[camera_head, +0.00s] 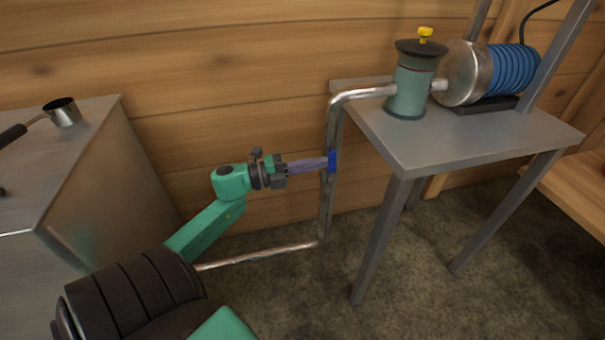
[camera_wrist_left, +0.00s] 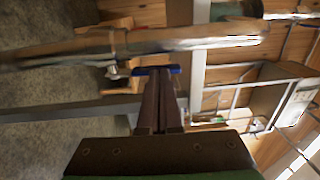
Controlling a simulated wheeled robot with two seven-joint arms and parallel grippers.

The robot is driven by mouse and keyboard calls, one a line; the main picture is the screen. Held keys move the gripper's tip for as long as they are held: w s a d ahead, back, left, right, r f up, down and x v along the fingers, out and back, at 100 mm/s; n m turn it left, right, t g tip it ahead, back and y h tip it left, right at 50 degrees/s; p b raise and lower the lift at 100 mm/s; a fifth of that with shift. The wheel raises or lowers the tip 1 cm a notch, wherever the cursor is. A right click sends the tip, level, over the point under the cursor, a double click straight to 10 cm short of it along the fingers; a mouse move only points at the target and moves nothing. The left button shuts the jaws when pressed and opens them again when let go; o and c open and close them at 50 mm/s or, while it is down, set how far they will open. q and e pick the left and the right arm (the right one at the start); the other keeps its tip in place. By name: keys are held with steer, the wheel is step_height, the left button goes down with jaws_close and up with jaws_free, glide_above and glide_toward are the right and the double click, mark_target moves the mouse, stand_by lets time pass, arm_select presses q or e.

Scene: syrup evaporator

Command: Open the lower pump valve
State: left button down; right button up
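The blue valve handle (camera_head: 332,161) is a short bar upright on the vertical metal pipe (camera_head: 328,205), below the table top and left of it. My left gripper (camera_head: 328,163) reaches in from the left with its fingertips at the handle. In the left wrist view, the fingers (camera_wrist_left: 160,76) lie close together with no clear gap, and the blue handle (camera_wrist_left: 174,70) runs across their tips, showing on both sides. The tips touch the handle or are very near it; I cannot tell which. I see nothing gripped between the fingers. My right gripper is not in view.
A grey metal table (camera_head: 440,148) stands right of the pipe, carrying a teal pump (camera_head: 411,88) with a yellow knob (camera_head: 425,33) and a blue-ribbed motor (camera_head: 512,70). A low pipe (camera_head: 262,257) runs along the wall. A metal cabinet (camera_head: 110,165) with a small pan (camera_head: 63,112) is at left.

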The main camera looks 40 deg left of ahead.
arm_select(q)
steer(key=p+v, duration=0.2)
steer(key=v, duration=1.2)
steer(key=shift+s+a, duration=0.15)
steer(key=shift+s, duration=0.1)
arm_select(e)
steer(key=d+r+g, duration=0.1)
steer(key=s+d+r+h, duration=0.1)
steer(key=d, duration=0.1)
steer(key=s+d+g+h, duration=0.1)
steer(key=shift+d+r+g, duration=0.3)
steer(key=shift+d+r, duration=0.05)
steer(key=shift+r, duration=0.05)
arm_select(q)
steer(key=shift+w+f, duration=0.1)
